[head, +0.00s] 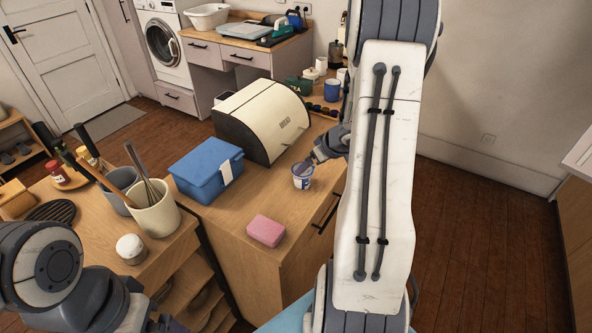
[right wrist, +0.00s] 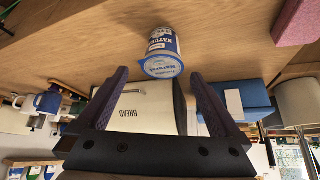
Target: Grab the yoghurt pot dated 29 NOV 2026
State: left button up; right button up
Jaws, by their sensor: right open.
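A small white and blue yoghurt pot (head: 302,178) stands on the wooden counter, in front of the bread bin. In the right wrist view the same pot (right wrist: 163,50) appears upside down, with its blue-rimmed lid and lettering showing; I cannot read a date on it. My right gripper (head: 313,161) is close to the pot in the head view. In the right wrist view my right gripper (right wrist: 159,76) is open, with its two fingers apart and the pot just beyond, roughly centred between them. My left gripper (head: 168,323) is only partly visible at the bottom edge.
A cream bread bin (head: 262,120) stands behind the pot. A blue box (head: 206,170) is left of it, and a pink block (head: 266,230) is nearer the front. My right arm hides part of the counter.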

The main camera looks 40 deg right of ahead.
jog(key=b+x, duration=0.2)
jog(key=x, duration=0.3)
jog(key=shift+w+f, duration=0.15)
jog(key=shift+w, duration=0.25)
jog(key=b+x, duration=0.1)
jog(key=x, duration=0.1)
jog(key=b+x, duration=0.1)
jog(key=x, duration=0.1)
jog(key=shift+w+a+f, duration=0.15)
jog(key=shift+a+f, duration=0.05)
jog(key=shift+f, duration=0.2)
jog(key=shift+r, duration=0.1)
jog(key=c, duration=1.3)
